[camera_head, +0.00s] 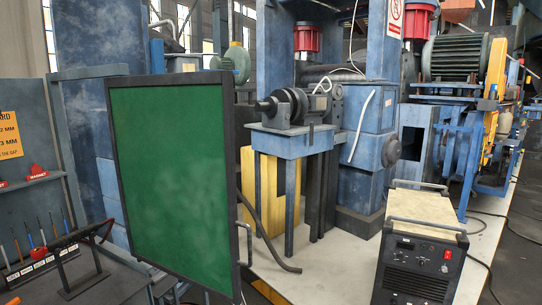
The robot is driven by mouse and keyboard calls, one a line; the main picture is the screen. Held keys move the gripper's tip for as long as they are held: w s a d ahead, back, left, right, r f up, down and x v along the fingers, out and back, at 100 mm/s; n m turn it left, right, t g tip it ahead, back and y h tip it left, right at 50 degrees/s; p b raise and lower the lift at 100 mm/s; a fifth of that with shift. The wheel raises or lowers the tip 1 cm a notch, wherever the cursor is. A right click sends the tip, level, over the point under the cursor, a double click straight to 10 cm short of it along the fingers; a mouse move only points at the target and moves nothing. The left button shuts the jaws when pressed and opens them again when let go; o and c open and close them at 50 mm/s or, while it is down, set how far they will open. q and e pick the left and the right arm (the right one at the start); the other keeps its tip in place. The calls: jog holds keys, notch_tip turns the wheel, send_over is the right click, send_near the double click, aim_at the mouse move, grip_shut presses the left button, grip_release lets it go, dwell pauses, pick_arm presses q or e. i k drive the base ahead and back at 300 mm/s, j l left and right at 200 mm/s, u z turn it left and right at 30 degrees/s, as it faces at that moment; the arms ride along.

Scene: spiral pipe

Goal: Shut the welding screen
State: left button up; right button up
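The welding screen (175,175) is a green panel in a dark frame, upright at the left centre of the head view. It stands at an angle to the camera, and its lower edge runs out of the picture. A metal bar handle (248,245) is on its right edge. The hinge side cannot be made out. Neither of my grippers is in view.
A tool board (35,205) and a dark bench stand (80,255) are at the left. A grey welding machine (418,262) stands at the lower right. Blue machinery (372,140) fills the back. Pale floor (325,265) shows between screen and welding machine, with a dark hose.

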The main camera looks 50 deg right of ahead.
aim_at(172, 134)
jog(key=z, duration=1.5)
